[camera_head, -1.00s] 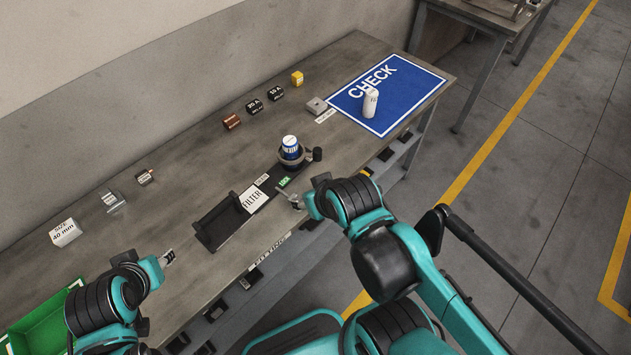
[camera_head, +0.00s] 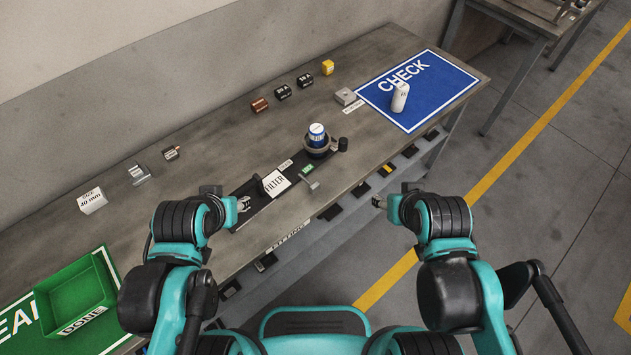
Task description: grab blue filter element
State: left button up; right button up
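The blue filter element (camera_head: 317,134), with a white top, stands upright in a dark round holder (camera_head: 318,151) at the middle of the bench. My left gripper (camera_head: 243,204) is at the bench's front edge, left of and nearer than the filter element, beside the dark filter fixture (camera_head: 256,189). Its fingers are small, and I cannot tell if they are open. My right gripper (camera_head: 378,202) is in front of the bench, right of and nearer than the filter element, apart from it. Its finger opening is too small to judge. Neither gripper touches the filter element.
A white cylinder (camera_head: 400,97) stands on the blue CHECK mat (camera_head: 430,85). A FILTER sign (camera_head: 276,183) stands left of the holder. A green DONE bin (camera_head: 78,292) is at the left. Small blocks line the back, with bare bench between.

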aim_at(317, 131)
jog(key=i+l+z, duration=0.25)
jog(key=z, duration=0.15)
jog(key=i+l+z, duration=0.4)
